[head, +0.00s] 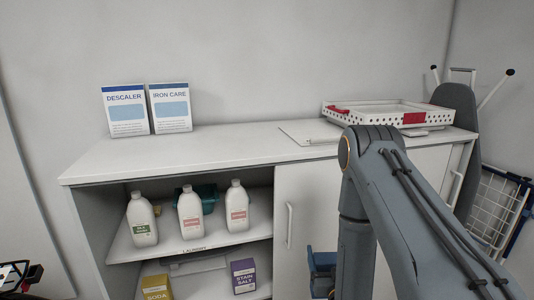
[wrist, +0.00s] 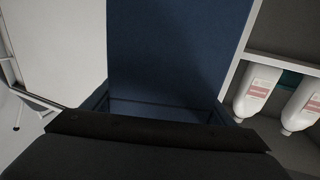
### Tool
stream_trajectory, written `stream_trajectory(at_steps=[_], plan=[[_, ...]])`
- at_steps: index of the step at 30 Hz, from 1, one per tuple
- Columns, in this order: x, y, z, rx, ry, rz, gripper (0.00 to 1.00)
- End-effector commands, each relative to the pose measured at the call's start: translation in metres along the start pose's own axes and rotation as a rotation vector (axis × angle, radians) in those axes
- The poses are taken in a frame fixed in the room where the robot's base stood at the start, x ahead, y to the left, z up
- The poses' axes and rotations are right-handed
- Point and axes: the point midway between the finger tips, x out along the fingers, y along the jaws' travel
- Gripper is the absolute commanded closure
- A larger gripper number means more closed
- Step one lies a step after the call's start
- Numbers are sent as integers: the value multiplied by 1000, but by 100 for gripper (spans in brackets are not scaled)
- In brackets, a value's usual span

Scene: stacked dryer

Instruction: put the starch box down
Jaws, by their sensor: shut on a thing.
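A plain dark blue box face, apparently the starch box (wrist: 180,55), fills the middle of the wrist view from the top edge down to my gripper. No label can be read on it. My gripper (wrist: 158,128) shows as a dark shape along the bottom of the wrist view and is shut on the box. In the head view, a small blue part, likely the same box (head: 322,262), shows beside my arm, low in front of the cabinet door. My arm hides much of it, and the fingertips are not clear there.
The white cabinet top (head: 230,150) is bare in the middle. A descaler box (head: 125,112) and iron care box (head: 171,108) stand at its left. A white perforated tray (head: 375,114) sits right. White bottles (head: 190,215) stand on the open shelf, with soda (head: 157,288) and stain salt (head: 244,276) boxes below.

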Motion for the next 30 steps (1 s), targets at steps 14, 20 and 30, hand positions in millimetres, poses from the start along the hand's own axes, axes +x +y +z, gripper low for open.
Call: stream_trajectory(at_steps=[14,20,30], plan=[[-60,0,-18,0,1,0,78],[-60,0,-18,0,2,0,78],[-59,0,-18,0,2,1,78]])
